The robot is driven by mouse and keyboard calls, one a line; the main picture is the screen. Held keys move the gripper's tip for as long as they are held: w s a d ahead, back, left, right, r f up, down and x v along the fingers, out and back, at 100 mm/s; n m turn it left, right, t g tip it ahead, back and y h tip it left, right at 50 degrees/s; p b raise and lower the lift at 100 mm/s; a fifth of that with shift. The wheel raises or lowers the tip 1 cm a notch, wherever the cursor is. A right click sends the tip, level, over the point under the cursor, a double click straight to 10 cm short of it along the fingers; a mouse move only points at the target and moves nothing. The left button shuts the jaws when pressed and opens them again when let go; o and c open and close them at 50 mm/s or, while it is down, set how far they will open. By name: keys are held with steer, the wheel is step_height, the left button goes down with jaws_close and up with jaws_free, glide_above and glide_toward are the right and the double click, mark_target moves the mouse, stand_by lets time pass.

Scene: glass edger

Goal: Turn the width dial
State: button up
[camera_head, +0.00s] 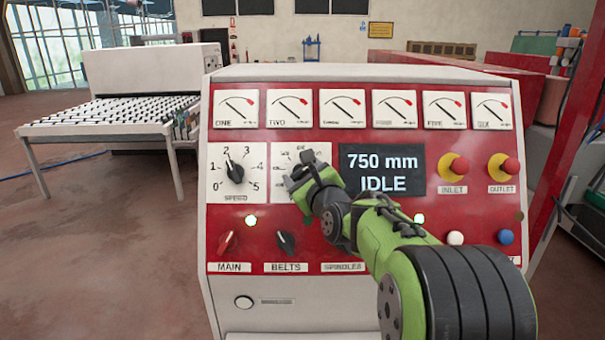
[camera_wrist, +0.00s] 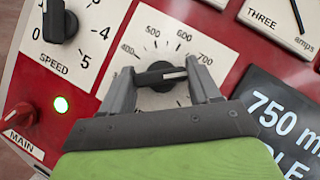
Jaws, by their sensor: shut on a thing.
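The width dial is a black knob (camera_wrist: 160,75) on a white plate (camera_wrist: 157,33) marked 400 to 700 in the wrist view. Its pale pointer line lies between my fingers, toward the right. My gripper (camera_wrist: 165,80) is shut on the knob, one finger at each end of it. In the head view my gripper (camera_head: 306,178) covers most of the dial, and only part of its plate (camera_head: 289,157) shows. The display (camera_head: 382,171) to its right reads 750 mm and IDLE.
The speed dial (camera_head: 235,173) is close on the left, its pointer near 2. A row of gauges (camera_head: 342,108) is above. The MAIN (camera_head: 228,242) and BELTS (camera_head: 286,242) switches are below. Red inlet (camera_head: 460,166) and outlet (camera_head: 510,166) knobs are at the right.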

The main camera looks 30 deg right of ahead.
steer(key=n+g+y+p, duration=0.1)
steer(key=n+y+p, duration=0.1)
steer(key=n, duration=0.3)
steer(key=shift+d+r+y, duration=0.1)
steer(key=shift+d+y, duration=0.05)
steer(key=shift+y, duration=0.45)
steer(key=shift+n+g+y+p, duration=0.45)
steer(key=shift+n+p, duration=0.35)
steer(key=shift+n, duration=0.5)
steer(key=o, duration=1.1)
steer(key=shift+c, duration=0.2)
steer(key=b+v, duration=0.1)
steer(key=v, duration=1.4)
steer(key=shift+s+r+b, duration=0.15)
steer(key=shift+s+b, duration=0.2)
